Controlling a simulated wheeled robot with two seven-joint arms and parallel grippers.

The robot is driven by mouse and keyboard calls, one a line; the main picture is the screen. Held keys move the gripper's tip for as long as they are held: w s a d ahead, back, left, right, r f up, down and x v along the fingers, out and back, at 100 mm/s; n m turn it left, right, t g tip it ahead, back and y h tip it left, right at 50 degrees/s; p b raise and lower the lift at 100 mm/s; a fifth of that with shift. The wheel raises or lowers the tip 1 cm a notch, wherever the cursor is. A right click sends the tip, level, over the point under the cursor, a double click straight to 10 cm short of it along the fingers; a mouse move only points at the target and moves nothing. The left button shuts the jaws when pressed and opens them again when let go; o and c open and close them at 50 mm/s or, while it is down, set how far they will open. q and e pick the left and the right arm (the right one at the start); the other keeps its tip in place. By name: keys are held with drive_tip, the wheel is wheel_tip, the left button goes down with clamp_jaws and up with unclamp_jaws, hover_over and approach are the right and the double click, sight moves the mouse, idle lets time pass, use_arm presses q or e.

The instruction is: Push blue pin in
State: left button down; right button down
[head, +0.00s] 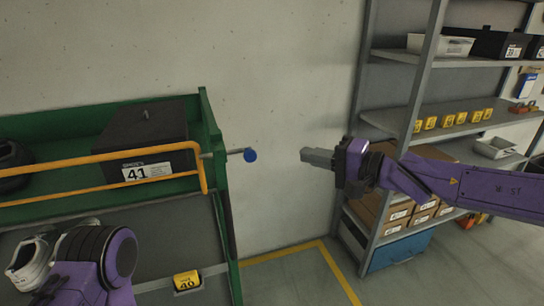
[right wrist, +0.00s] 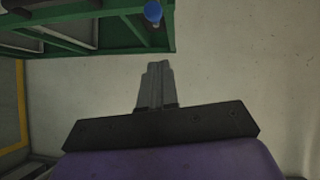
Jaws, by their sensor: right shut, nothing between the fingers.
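The blue pin (head: 250,155) has a round blue head on a grey shaft. It sticks out to the right from the end of the yellow bar (head: 100,158) at the green rack's right post. Its blue head also shows at the top of the right wrist view (right wrist: 153,12). My right gripper (head: 304,156) is shut and empty, to the right of the pin at about the same height in the head view, with a gap between them. In the right wrist view its closed fingers (right wrist: 155,68) point toward the rack. My left arm shows at the lower left; its gripper is out of view.
The green rack (head: 222,170) holds a black box (head: 145,140) marked 41, white shoes (head: 32,262) and a yellow 40 tag (head: 187,281). A grey shelf unit (head: 410,110) with boxes stands behind my right arm. Bare wall lies between rack and shelf.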

sight(253, 155)
drive_tip(key=w+a+f, duration=0.1)
drive_tip(key=w+a, duration=0.1)
drive_tip(key=a, duration=0.7)
drive_tip(key=shift+w+f, duration=0.25)
drive_tip(key=shift+w, duration=0.15)
drive_tip(key=a+b, duration=0.1)
drive_tip(key=b, duration=0.4)
drive_tip(key=shift+s+a+f, duration=0.35)
drive_tip(key=shift+a, duration=0.05)
drive_tip(key=shift+r, duration=0.2)
drive_tip(key=shift+s+r, duration=0.1)
drive_tip(key=shift+r, duration=0.1)
